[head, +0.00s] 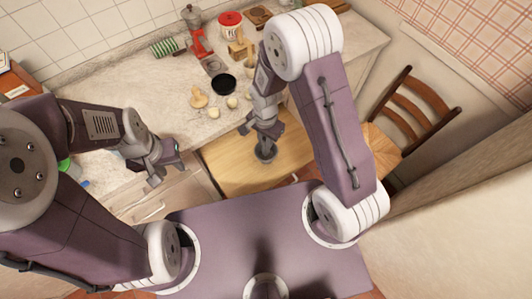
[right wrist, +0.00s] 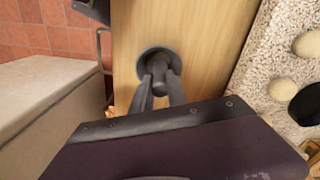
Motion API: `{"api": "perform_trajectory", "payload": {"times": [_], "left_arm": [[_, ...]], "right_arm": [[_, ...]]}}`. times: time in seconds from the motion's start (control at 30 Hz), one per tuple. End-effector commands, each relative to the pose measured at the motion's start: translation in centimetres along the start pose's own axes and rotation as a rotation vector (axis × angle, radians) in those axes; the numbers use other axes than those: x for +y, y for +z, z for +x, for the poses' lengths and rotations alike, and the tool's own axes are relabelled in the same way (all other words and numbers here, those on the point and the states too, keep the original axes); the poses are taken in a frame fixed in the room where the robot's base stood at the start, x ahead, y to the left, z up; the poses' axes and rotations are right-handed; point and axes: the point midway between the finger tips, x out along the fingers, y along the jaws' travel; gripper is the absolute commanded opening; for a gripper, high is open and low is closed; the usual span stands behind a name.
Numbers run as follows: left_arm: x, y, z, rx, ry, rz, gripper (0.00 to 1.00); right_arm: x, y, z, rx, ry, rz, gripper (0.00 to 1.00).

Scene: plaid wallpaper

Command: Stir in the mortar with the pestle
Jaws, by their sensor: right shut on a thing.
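The dark grey mortar (head: 266,156) stands on the wooden board surface below my right gripper (head: 264,134). In the right wrist view the round mortar (right wrist: 145,62) is just beyond the fingertips. My right gripper is shut on the dark pestle (right wrist: 160,84), which points into the mortar's opening. The pestle's lower end is hidden inside, and I cannot tell whether it touches the bottom. My left gripper (head: 160,168) hangs at the left, in front of the counter, its fingers apart and empty.
A wooden pull-out surface (head: 225,165) holds the mortar. The stone counter behind bears a black bowl (head: 223,84), a pear-shaped item (head: 199,97), pale round items, a red tin (head: 230,22) and a red grinder (head: 199,42). A wooden chair (head: 405,115) stands at the right.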

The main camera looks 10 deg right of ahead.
Motion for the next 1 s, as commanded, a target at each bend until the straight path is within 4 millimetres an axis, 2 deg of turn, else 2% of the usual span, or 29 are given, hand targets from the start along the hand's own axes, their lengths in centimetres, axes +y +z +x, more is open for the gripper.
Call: {"api": "perform_trajectory", "payload": {"times": [0.33,0.9,1.0], "left_arm": [[0.0,0.0,-0.5,0.0,0.0,0.0,0.36],[0.1,-0.7,-6.8,0.0,0.0,0.0,0.36],[0.1,-0.8,-7.2,0.0,0.0,0.0,0.36]], "right_arm": [[0.1,0.0,-0.5,0.0,-0.001,0.0,0.0],[0.0,0.0,-7.6,0.001,-0.002,0.0,0.0],[0.1,0.0,-8.1,0.001,-0.001,0.0,0.0]]}}
